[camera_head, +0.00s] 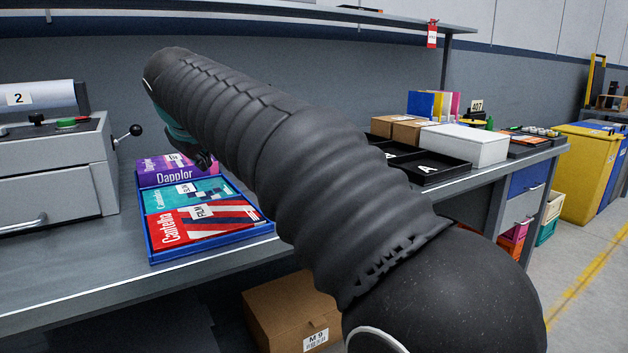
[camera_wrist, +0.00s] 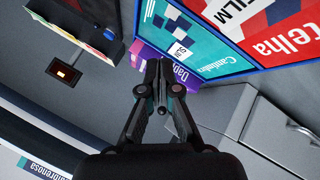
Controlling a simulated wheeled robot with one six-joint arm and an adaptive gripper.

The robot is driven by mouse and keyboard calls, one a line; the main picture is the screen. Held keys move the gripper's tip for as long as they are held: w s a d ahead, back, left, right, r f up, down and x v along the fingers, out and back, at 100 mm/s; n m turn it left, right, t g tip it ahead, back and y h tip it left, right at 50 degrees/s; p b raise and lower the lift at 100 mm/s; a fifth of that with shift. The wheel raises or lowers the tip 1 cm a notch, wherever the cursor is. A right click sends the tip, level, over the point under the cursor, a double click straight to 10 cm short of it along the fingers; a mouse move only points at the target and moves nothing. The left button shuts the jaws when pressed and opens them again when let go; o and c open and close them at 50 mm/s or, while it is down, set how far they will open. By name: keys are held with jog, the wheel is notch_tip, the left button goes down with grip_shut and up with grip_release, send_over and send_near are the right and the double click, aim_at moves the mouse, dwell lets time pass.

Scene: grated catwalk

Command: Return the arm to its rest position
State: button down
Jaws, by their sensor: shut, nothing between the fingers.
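My arm, in a black ribbed sleeve, reaches across the middle of the head view over the workbench (camera_head: 60,285). My gripper (camera_head: 203,160) shows only in part in the head view, close to a blue tray (camera_head: 190,253) of packets. In the wrist view my gripper (camera_wrist: 160,100) is shut and empty, its fingertips together. Beyond the fingers is the edge of the tray with a purple Dapplor packet (camera_wrist: 160,65), a teal packet (camera_wrist: 205,45) and a red packet (camera_wrist: 270,30). I cannot tell the exact gap between fingers and tray.
A grey machine (camera_head: 55,170) with a ball-ended lever stands left of the tray. A shelf (camera_head: 250,20) runs above. A cardboard box (camera_head: 290,310) sits below.

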jog(key=shift+s+d, duration=0.6)
jog(key=shift+s, duration=0.15)
jog(key=s+d+f+m, duration=0.1)
jog(key=d, duration=0.3)
jog(key=s+d+f+m, duration=0.1)
jog(key=d, duration=0.4)
jog(key=s+d+f+m+g, duration=0.1)
jog(key=d, duration=0.4)
jog(key=shift+s+f+h, duration=0.2)
jog(key=shift+s+h, duration=0.15)
jog(key=shift+h, duration=0.05)
jog(key=s+d+f+m+g+h, duration=0.1)
jog(key=s+d+f+m, duration=0.7)
jog(key=s+d+f, duration=1.3)
jog(key=s+g, duration=0.1)
jog(key=s, duration=0.2)
jog(key=shift+d, duration=0.15)
